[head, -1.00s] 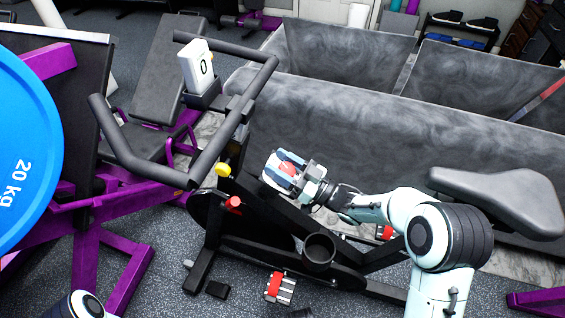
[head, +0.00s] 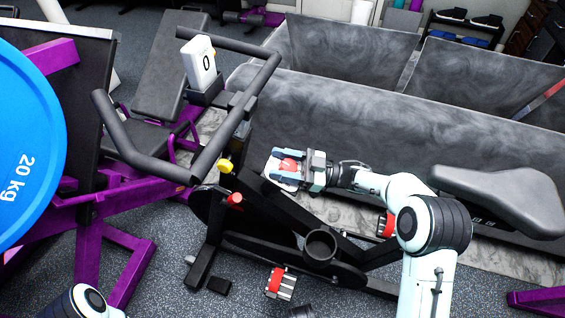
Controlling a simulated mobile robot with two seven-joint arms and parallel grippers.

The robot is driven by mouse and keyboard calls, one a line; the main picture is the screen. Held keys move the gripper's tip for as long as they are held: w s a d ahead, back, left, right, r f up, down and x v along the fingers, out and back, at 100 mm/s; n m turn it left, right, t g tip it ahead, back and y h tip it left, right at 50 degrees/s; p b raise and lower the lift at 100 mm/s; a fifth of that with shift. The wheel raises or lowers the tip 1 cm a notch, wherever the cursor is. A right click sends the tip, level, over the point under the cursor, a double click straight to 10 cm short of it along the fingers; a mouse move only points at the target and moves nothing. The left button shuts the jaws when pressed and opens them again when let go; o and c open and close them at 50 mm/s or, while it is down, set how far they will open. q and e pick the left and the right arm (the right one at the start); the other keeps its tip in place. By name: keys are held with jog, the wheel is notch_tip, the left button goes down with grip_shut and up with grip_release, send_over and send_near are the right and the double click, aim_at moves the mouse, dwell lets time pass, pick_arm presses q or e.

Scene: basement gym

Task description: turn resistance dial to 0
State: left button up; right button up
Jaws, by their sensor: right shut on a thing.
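The resistance dial (head: 290,164) is a round red knob on the black frame of the exercise bike (head: 285,205). My right gripper (head: 284,169) is around it, shut on it, with the red top showing between the fingers. The fingers hide the dial's sides and any marks. My left gripper is out of view; only a part of my left arm shows at the bottom left.
Black handlebars (head: 195,165) rise left of my right gripper, and the bike seat (head: 505,195) is at the right. A yellow knob (head: 224,165) and a red knob (head: 235,199) sit nearby. A purple bench frame and a blue 20 kg plate (head: 30,150) fill the left.

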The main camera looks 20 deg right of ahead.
aim_at(282, 163)
jog(key=o, duration=0.9)
jog(key=shift+o, duration=0.2)
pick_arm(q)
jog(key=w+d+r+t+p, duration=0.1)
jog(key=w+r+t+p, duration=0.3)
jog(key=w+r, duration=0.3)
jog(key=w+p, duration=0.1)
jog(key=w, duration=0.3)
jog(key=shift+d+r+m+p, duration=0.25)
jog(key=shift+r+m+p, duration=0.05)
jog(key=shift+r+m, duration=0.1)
pick_arm(e)
notch_tip(282, 163, up, 20)
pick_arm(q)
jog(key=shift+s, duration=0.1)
